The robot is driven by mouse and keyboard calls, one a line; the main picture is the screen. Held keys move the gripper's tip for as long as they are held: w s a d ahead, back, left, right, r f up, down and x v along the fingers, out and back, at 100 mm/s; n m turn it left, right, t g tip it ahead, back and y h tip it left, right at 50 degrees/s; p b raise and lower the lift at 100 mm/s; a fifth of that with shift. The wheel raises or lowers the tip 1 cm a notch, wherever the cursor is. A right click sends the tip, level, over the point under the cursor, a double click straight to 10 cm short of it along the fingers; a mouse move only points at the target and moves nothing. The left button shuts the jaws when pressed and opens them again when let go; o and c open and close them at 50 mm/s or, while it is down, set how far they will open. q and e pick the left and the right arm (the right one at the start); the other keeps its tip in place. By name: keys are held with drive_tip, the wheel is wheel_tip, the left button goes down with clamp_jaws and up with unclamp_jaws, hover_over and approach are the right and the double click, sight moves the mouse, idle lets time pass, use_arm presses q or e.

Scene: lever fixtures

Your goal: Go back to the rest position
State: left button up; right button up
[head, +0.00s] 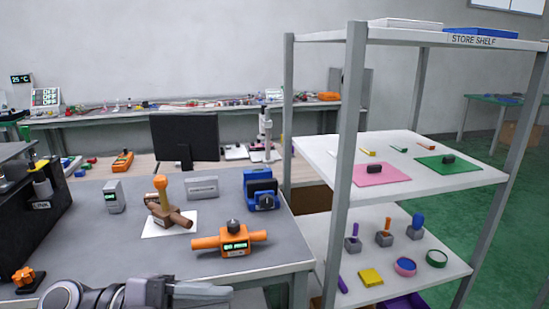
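My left arm comes in along the bottom edge in the head view, with its grey gripper (215,293) pointing right in front of the table's front edge. Its fingers are seen from the side, so I cannot tell whether it is open or shut. I see nothing held in it. My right gripper is not in view. On the grey table (100,245), an orange device (234,240) with a dark knob and green display stands near the front edge. A brown fixture with an orange-topped lever (163,200) stands on a white sheet, its lever roughly upright.
The store shelf (347,150) stands close on the right, its front post near the table's corner. A blue device (261,190), a grey box (202,187) and a small grey meter (114,196) stand farther back. A dark monitor (184,137) is behind them.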

use_arm(q)
drive_tip(key=w+a+f+n+t+y+p, duration=0.1)
drive_tip(key=w+a+f+n+t+y, duration=0.25)
drive_tip(key=n+t, duration=0.55)
drive_tip(key=w+a+f+n+t+y, duration=0.2)
drive_tip(key=a+f+n+t, duration=0.15)
drive_tip(key=n+t, duration=0.5)
drive_tip(key=s+a+f+n+g+y, duration=0.2)
drive_tip(key=s+f+n+g+y, duration=0.1)
drive_tip(key=f, duration=0.9)
drive_tip(key=s+a+f+n+g+y, duration=0.2)
drive_tip(key=s+f+n+g+y, duration=0.2)
drive_tip(key=s+f+y, duration=0.3)
drive_tip(key=s+f+n, duration=0.1)
drive_tip(key=s+f, duration=0.2)
drive_tip(key=f, duration=0.1)
drive_tip(key=shift+s+a+f+p, duration=0.25)
drive_tip(key=shift+a+f+p, duration=0.1)
drive_tip(key=shift+a, duration=0.05)
drive_tip(key=shift+n, duration=0.25)
